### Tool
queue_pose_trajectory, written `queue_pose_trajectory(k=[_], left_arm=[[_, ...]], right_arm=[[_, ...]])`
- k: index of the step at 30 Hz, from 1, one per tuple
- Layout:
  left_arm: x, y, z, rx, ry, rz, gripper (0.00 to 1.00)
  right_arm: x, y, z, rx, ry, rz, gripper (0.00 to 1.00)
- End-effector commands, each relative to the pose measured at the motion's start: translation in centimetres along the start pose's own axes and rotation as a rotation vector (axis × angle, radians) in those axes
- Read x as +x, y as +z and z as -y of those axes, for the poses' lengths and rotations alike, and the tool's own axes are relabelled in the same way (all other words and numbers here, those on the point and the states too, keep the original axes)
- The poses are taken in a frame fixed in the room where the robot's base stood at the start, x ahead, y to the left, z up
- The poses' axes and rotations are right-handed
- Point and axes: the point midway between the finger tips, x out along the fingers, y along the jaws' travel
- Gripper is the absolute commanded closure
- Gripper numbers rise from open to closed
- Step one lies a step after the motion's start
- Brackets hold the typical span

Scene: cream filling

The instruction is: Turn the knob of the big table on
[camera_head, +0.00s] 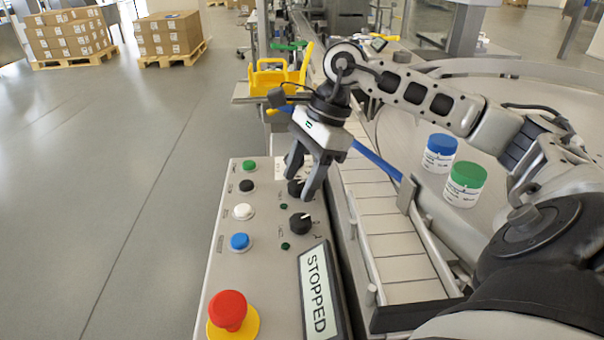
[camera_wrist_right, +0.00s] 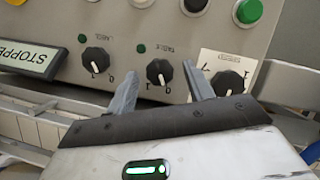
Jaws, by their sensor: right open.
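The control panel (camera_head: 225,262) carries a row of black knobs. In the right wrist view the middle knob (camera_wrist_right: 159,72) sits under a label that seems to read "TABLE", with 1 and 0 marks beside it. My right gripper (camera_head: 302,183) is open over the panel, its fingers pointing down at this knob. In the right wrist view (camera_wrist_right: 160,90) one finger is on each side of the knob; contact cannot be told. In the head view the fingers partly hide the knob. The large round table (camera_head: 520,105) holds jars at right. My left gripper is not in view.
Other knobs flank the middle one: one labelled "LABEL" (camera_wrist_right: 96,61) and one on a white plate (camera_wrist_right: 228,83). A red stop button (camera_head: 228,310), several coloured buttons and a "STOPPED" display (camera_head: 318,290) share the panel. A conveyor (camera_head: 385,230) runs along its right.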

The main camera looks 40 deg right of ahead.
Motion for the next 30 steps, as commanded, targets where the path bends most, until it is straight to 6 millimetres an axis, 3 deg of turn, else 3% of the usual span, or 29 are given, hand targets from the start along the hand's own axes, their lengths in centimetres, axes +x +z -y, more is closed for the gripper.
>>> queue_pose_trajectory(k=[4, 5, 9, 20, 30], left_arm=[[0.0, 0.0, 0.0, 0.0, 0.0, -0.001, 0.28], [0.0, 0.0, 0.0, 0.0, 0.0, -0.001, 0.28], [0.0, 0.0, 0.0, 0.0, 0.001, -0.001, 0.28], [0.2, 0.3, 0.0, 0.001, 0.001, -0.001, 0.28], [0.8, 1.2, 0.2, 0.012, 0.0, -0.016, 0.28]], right_arm=[[0.0, 0.0, 0.0, 0.0, 0.001, 0.0, 0.48], [0.0, 0.0, 0.0, 0.0, 0.001, 0.0, 0.54], [0.0, 0.0, 0.0, 0.0, 0.001, 0.0, 0.93], [0.1, -0.1, -0.1, 0.032, -0.013, -0.001, 0.92], [0.2, -0.1, -0.3, 0.231, -0.099, -0.002, 0.92]])
